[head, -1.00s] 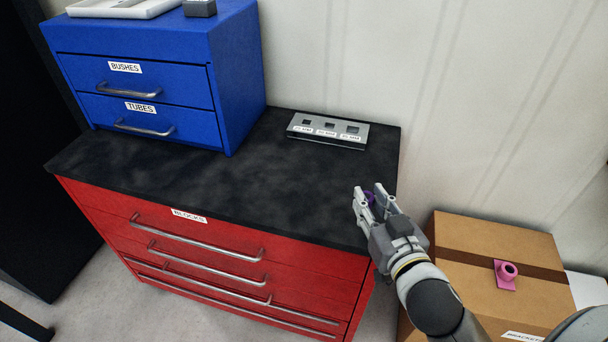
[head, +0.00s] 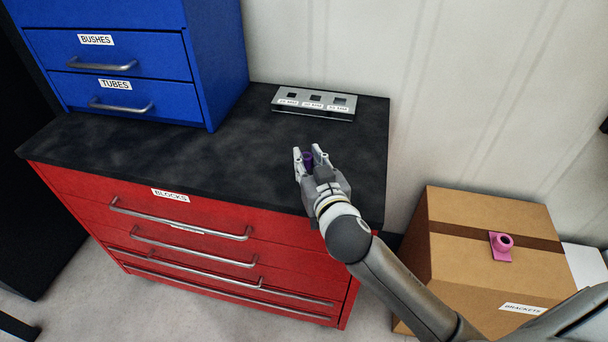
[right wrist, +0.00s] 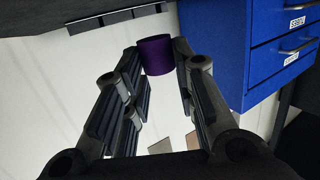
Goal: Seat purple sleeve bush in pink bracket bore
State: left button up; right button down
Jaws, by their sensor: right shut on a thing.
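My right gripper (head: 310,158) is shut on the purple sleeve bush (head: 308,161), above the black top of the red cabinet. In the right wrist view the bush (right wrist: 157,54) sits between the two fingertips. The pink bracket (head: 501,246) lies on top of the cardboard box at the right, its round bore facing up and outward. The bush and the bracket are well apart. My left gripper is not in the head view.
A grey gauge block (head: 314,112) with square holes and labels stands at the back of the black top (head: 190,160). A blue drawer unit (head: 222,70) stands at the left. The cardboard box (head: 455,270), labelled brackets, stands right of the red cabinet (head: 90,200). Most of the black top is clear.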

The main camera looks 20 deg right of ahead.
jog(key=shift+w+a+f, duration=0.25)
jog(key=shift+w+f, duration=0.15)
jog(key=shift+f, duration=0.15)
jog(key=shift+w+a+f, duration=0.1)
jog(key=shift+w+f, duration=0.05)
jog(key=shift+f, duration=1.6)
jog(key=shift+f, duration=0.2)
jog(key=c, duration=1.2)
grip_release()
